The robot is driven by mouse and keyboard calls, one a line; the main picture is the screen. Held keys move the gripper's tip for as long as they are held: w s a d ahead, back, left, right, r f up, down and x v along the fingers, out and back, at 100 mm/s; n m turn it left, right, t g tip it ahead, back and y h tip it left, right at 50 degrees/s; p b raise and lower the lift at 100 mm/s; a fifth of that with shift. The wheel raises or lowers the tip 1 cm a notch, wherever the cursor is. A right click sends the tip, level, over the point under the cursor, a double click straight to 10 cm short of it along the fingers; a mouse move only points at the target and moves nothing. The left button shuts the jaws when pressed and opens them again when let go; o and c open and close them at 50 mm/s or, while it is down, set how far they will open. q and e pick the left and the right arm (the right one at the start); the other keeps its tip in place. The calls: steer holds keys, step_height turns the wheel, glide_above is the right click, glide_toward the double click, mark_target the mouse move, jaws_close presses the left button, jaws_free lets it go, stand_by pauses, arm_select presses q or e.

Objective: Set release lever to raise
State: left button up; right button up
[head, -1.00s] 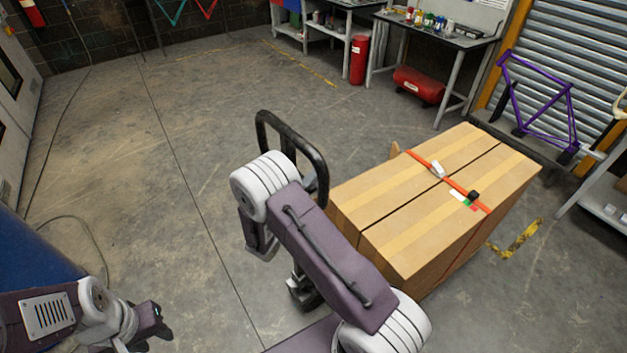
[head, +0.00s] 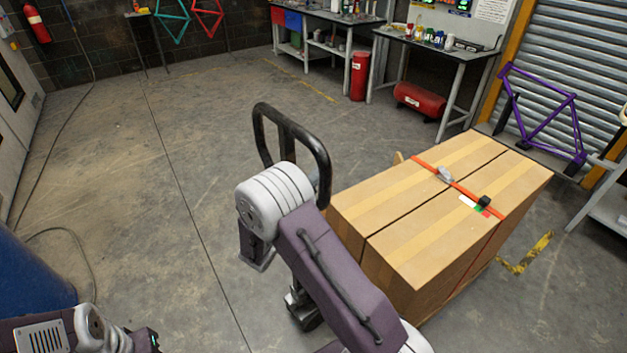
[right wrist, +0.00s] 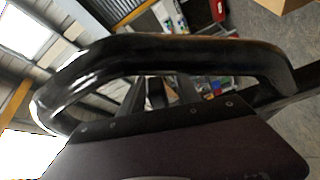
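The pallet jack's black loop handle (head: 322,165) stands upright in the middle of the head view, left of the load. It also crosses the right wrist view (right wrist: 180,52), close to the camera. I cannot make out the release lever or its setting; my right arm covers part of the handle's lower end. My right gripper (head: 257,248) is at the near side of the handle, below the loop, and its fingertips are hidden. My left gripper (head: 147,341) is low at the bottom left, apart from the handle and partly cut off; its fingers are unclear.
A large strapped cardboard load (head: 405,240) sits right of the handle. Workbenches (head: 440,50), a red cylinder (head: 359,76) and a red tank (head: 420,98) stand behind. A purple frame (head: 545,110) is at the right. A blue drum (head: 30,275) is at lower left.

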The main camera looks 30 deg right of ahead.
steer(key=b+v, duration=0.2)
steer(key=v, duration=0.7)
stand_by(0.4)
